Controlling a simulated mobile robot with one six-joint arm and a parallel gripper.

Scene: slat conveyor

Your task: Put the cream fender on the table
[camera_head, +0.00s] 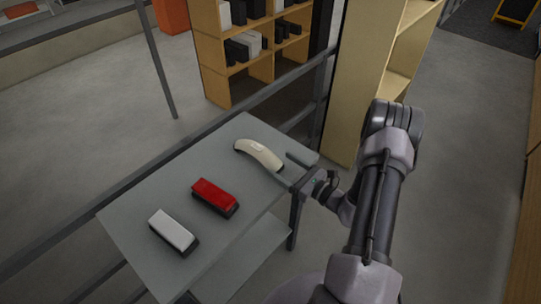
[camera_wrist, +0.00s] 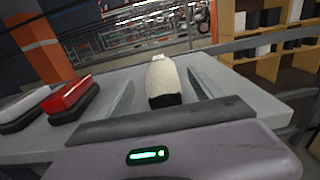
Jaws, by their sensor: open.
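The cream fender (camera_head: 259,154) is a curved, pale piece with a dark end, lying on the grey table (camera_head: 155,188) near its right side. In the wrist view the cream fender (camera_wrist: 163,80) lies lengthwise ahead of me, its dark end toward my gripper. My gripper (camera_head: 288,170) is at the table's right edge, at the near end of the fender. In the wrist view my gripper (camera_wrist: 160,78) is open, one finger on each side of the fender with gaps between. I cannot tell the fingers' exact height above the table.
A red block (camera_head: 214,197) and a white block (camera_head: 173,231), both with dark bases, lie on the table to the left. A dark rail (camera_head: 190,139) runs behind the table. Wooden shelves (camera_head: 209,55) stand behind the rail. Bare table lies between the fender and the red block.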

